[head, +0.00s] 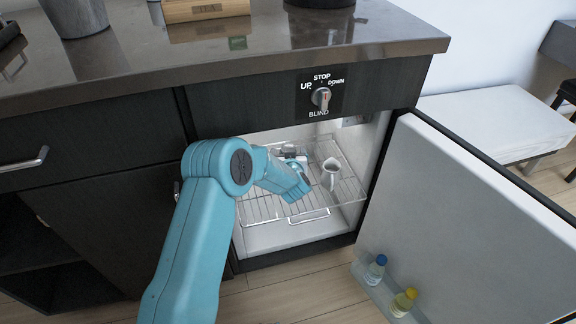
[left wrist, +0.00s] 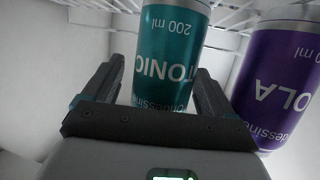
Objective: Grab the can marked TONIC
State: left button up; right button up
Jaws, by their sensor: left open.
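The teal TONIC can (left wrist: 165,60) stands in the left wrist view with its lettering upside down. My left gripper (left wrist: 157,80) is open, with one finger on each side of the can's teal body. I cannot tell whether the fingers touch it. A purple COLA can (left wrist: 275,80) is just right of the right finger. In the head view my left arm reaches into the open fridge, and its wrist hides most of what is at the back of the shelf. My right gripper is in neither view.
A wire shelf (head: 262,208) spans the fridge, with a small pitcher (head: 330,173) to the right of my arm. The fridge door (head: 470,215) is open to the right, with two bottles in its rack (head: 378,290). The countertop (head: 150,62) overhangs above.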

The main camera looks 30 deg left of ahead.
pick_arm(q)
jog(key=shift+w+a, duration=0.2)
jog(key=shift+a, duration=0.05)
jog(key=c, duration=1.2)
